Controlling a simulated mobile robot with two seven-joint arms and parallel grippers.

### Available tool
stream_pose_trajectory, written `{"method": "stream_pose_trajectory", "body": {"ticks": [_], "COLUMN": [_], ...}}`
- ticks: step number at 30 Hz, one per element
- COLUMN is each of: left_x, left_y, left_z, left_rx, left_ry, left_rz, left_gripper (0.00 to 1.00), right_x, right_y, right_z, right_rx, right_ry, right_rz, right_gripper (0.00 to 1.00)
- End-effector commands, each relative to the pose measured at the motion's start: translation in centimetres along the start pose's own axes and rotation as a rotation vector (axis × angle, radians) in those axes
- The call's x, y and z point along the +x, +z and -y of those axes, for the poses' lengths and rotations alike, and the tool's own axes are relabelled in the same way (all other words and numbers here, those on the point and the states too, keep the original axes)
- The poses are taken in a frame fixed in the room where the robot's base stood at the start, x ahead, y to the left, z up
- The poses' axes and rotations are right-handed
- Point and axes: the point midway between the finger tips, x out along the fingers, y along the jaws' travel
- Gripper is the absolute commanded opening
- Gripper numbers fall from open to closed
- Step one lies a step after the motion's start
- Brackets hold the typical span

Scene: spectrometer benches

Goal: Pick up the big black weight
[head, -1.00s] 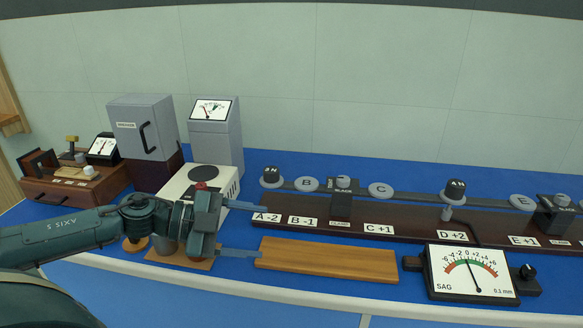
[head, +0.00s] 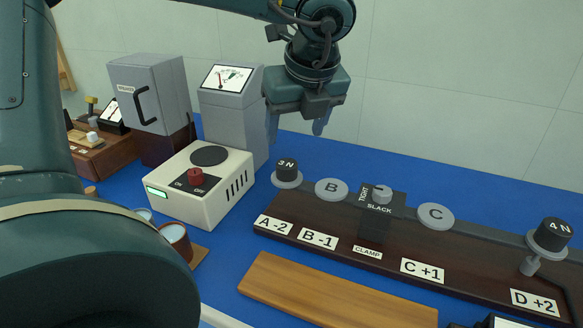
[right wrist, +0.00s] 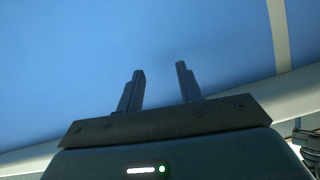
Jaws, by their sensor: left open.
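Two black weights stand on round grey pads along the dark rail. The larger one, marked 4 N (head: 553,235), is at the far right of the head view above label D +2. A smaller one, marked 3 N (head: 287,168), is at the left end above label A -2. My left gripper (head: 297,132) is open and empty, fingers pointing down, just above the 3 N weight in the picture and far left of the 4 N weight. My right gripper (right wrist: 160,72) is open and empty in the right wrist view, with no weight there.
A cream hotplate box (head: 225,190) with a red knob is at the left. A wooden plank (head: 335,293) lies in front. Blue bench is bare behind the rail.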

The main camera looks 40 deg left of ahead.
Motion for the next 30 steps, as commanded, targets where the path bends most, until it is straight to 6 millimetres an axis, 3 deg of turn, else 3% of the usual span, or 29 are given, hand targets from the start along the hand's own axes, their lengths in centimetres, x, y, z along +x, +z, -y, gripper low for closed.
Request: {"method": "stream_pose_trajectory", "body": {"ticks": [6, 13, 21, 30], "left_x": [3.8, 5.4, 9.2, 9.8], "left_y": [-0.1, -0.1, -0.1, 0.0], "left_z": [0.0, -0.1, -0.1, -0.1], "left_rx": [0.001, 0.0, 0.0, 0.0], "left_ry": [0.001, 0.002, 0.0, -0.002], "left_rz": [-0.005, -0.006, -0.007, -0.004], "left_gripper": [0.63, 0.63, 0.63, 0.63], "right_x": [-0.1, -0.1, 0.3, 0.6], "right_y": [0.1, 0.5, 0.5, 0.5], "right_z": [0.2, 0.2, 0.3, 0.3], "right_rx": [0.003, 0.005, 0.01, 0.01], "right_ry": [-0.004, -0.003, -0.008, -0.009], "right_rz": [0.006, 0.022, 0.044, 0.042], "right_gripper": [0.36, 0.36, 0.36, 0.36]}}
